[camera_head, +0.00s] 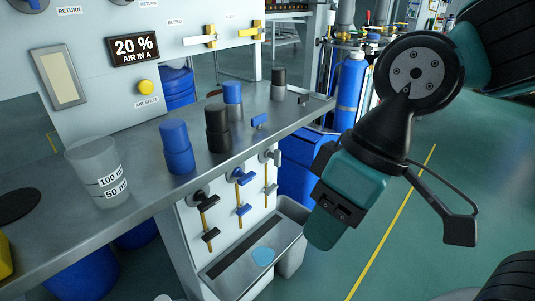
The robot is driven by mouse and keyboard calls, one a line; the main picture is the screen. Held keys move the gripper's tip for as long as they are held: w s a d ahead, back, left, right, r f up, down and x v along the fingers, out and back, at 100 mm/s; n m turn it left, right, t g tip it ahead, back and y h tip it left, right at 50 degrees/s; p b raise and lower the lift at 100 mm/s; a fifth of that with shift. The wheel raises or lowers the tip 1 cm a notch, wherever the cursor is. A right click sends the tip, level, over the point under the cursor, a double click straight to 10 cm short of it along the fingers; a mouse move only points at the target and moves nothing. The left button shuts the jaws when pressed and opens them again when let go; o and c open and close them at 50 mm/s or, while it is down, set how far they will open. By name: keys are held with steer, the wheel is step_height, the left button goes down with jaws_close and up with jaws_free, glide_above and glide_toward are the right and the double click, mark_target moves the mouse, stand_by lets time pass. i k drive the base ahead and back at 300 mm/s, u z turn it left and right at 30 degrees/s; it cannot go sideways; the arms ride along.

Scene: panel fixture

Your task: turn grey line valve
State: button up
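The grey line valve (271,155) is the rightmost of three valves on the white panel below the counter edge. My gripper (328,190), with teal and black parts, hangs to the right of the valves in the picture, apart from the grey one. Its fingers are not clear from this angle, so I cannot tell their opening. Nothing is seen in its grasp.
The metal counter (125,160) holds a clear measuring cup (97,170) and several blue, black and grey bottles. A drip tray (225,275) with a light blue patch lies below the valves. Blue drums stand under and behind the counter. Open green floor (410,250) lies right.

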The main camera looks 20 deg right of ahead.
mark_target(276, 156)
steer(key=z, duration=0.15)
steer(key=k, duration=0.25)
steer(key=z, duration=1.05)
steer(key=k, duration=1.1)
steer(key=z, duration=0.75)
steer(key=i, duration=1.2)
steer(key=u, duration=1.3)
steer(key=i, duration=0.6)
steer(key=u, duration=0.55)
